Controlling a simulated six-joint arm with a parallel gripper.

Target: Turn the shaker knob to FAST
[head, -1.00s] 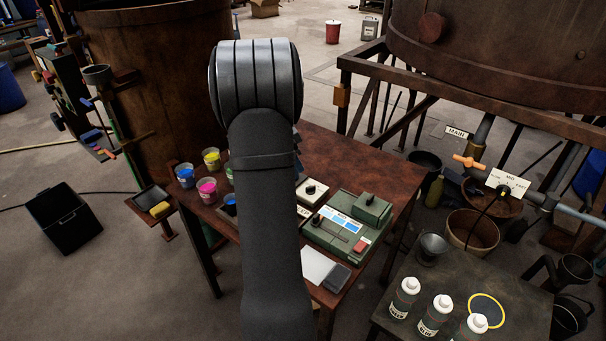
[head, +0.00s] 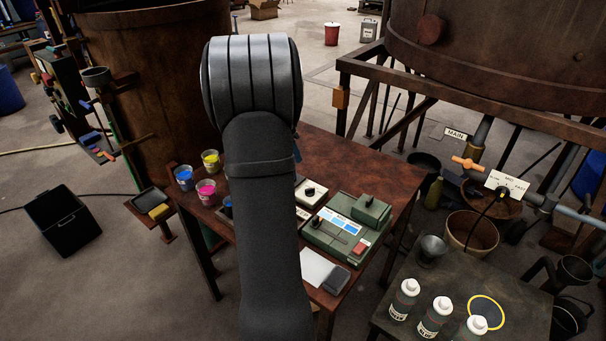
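A small pale box with a dark round knob (head: 310,191) stands on the brown table (head: 375,180), just right of my arm. A label at its front is partly hidden by my arm, and its wording is not readable. A white plate marked SLOW, MID and FAST (head: 507,184) is on the pipework at the right, with a dark yellow-tipped pointer at its lower edge. I cannot tell from the visible labels which one is the shaker's. My gripper is hidden behind my own arm, so its fingers do not show.
A green device (head: 345,230) with a red button stands right of the pale box. Cups of paint (head: 207,190) stand at the table's left. White-capped bottles (head: 435,315) stand on a dark table at lower right. A large rusty vat (head: 500,50) rises behind.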

